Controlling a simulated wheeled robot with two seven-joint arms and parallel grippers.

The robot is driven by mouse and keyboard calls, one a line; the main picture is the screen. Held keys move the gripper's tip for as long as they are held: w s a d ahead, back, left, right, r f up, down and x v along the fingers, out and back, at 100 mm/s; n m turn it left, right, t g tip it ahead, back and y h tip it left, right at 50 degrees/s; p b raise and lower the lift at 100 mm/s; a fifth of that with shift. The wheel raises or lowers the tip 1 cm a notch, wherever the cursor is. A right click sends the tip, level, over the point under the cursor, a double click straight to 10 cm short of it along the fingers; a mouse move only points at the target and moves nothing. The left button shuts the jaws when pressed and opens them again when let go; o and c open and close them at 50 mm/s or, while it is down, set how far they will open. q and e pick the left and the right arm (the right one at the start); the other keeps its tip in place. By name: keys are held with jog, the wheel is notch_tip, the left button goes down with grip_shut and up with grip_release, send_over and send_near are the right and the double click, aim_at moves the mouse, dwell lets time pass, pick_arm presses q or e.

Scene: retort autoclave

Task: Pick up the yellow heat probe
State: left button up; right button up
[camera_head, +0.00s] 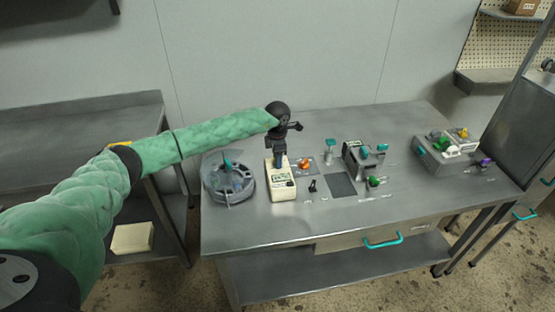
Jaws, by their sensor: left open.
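A pale yellow handheld device with a small display (283,189), which looks like the yellow heat probe, lies on the steel table (300,228) left of its middle. My left gripper (277,163) is open and points down over the far end of this device. The gripper and wrist hide part of that end. I cannot tell whether the fingers touch it. My right gripper is not in view.
A round grey spoked tray (213,201) stands close left of the device. An orange part (305,164), a small black piece (312,186) and a dark fixture (352,156) lie to its right. A grey bin with coloured parts (432,161) sits further right. The front table strip is clear.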

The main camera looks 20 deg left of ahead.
pick_arm(q)
jog(key=shift+f, duration=0.25)
jog(key=c, duration=1)
jog(key=shift+r, duration=0.15)
